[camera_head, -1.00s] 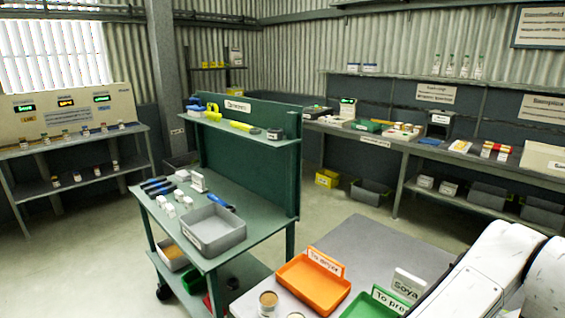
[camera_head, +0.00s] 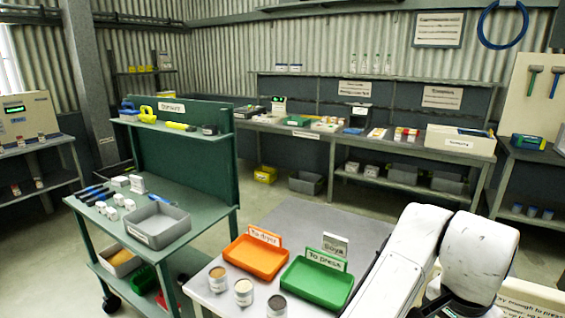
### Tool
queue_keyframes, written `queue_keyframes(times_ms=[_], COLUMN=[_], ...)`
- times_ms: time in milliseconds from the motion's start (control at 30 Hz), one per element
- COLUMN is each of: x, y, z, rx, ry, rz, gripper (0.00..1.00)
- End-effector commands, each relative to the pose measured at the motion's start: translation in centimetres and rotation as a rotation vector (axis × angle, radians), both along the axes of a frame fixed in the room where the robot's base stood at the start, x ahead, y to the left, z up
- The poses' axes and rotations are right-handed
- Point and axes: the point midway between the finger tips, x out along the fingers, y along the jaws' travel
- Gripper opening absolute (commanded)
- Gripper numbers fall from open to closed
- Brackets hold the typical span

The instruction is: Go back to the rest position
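My white arm (camera_head: 420,255) shows at the lower right, folded beside the near grey table. My gripper is outside the view, so I cannot see whether it holds anything. On the near table (camera_head: 212,297) stand an orange tray (camera_head: 257,257) with a "To dryer" sign and a green tray (camera_head: 316,284) with a "To press" sign. A small "Soya" sign (camera_head: 335,244) stands behind the green tray. Three small cups stand at the table's front: one with tan contents (camera_head: 218,279), one with pale contents (camera_head: 243,292) and one with dark contents (camera_head: 277,306).
A green wheeled cart (camera_head: 190,192) with a grey bin (camera_head: 159,225) stands left of the near table. A long bench (camera_head: 375,146) with boxes runs along the back wall. Another bench (camera_head: 530,155) stands at the right. Open floor (camera_head: 45,255) lies at the left.

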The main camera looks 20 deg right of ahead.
Motion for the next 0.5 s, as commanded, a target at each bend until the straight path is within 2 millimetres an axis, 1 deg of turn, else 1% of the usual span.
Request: queue_keyframes(times_ms=[267,367,500], x=[0.4,0.7,1.3], y=[-2.9,-4.0,-5.5], z=[0.5,0.8,1.0], rx=[-0.143,-0.212,-0.326], ry=[-0.033,-0.048,-0.061], rz=[0.089,0.144,0.261], gripper=[0.84,0.84,0.84])
